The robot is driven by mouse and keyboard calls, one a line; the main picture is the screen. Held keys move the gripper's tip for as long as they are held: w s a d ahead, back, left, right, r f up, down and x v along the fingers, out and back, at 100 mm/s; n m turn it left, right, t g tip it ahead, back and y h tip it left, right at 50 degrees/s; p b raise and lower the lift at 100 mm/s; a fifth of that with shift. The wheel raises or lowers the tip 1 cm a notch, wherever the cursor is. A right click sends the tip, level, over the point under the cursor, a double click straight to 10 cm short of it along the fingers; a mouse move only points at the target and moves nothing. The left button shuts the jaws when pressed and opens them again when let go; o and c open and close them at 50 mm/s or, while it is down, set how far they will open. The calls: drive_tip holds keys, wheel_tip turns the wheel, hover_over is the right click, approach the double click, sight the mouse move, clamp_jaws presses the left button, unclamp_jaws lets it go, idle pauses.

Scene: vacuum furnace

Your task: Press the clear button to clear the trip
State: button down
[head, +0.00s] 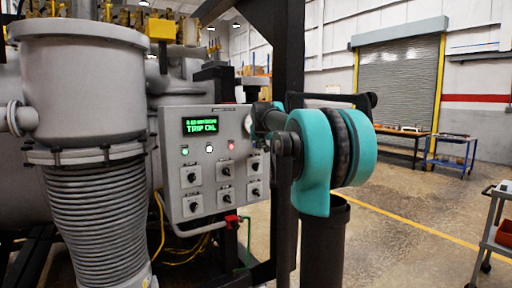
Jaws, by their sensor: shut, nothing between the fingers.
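The grey control panel (203,190) stands left of centre, facing me at a slant. Its display (200,126) glows green; the lower line starts with "TRIP" and the rest is too small to read surely. Below it are a green light (185,151), a whitish round light or button (209,148) and a red light (232,147). Several dark knobs (226,171) on square plates fill the lower face. I cannot tell which control is the clear button; labels are unreadable. My teal arm covers the area right of the panel. My gripper is not visible, perhaps hidden behind the arm.
A grey vessel with bellows (95,215) stands close at left. A red-handled fitting (232,222) and pipe hang under the panel. A dark upright frame (285,60) rises behind my arm. A cart (495,232) is at right; open floor lies between.

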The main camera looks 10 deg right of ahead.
idle(0.6)
drive_tip(key=shift+w+a, duration=0.1)
drive_tip(key=shift+w, duration=0.3)
drive_tip(key=shift+w+a, duration=0.15)
drive_tip(key=shift+w, duration=0.2)
idle(0.6)
drive_tip(key=shift+s, duration=0.1)
drive_tip(key=shift+s+d, duration=0.25)
drive_tip(key=shift+s, duration=0.4)
drive_tip(key=shift+s+d, duration=0.25)
drive_tip(key=shift+s, duration=0.55)
drive_tip(key=shift+s+d, duration=0.3)
drive_tip(key=shift+s, duration=0.5)
drive_tip(key=shift+s+d, duration=0.25)
drive_tip(key=shift+s, duration=0.55)
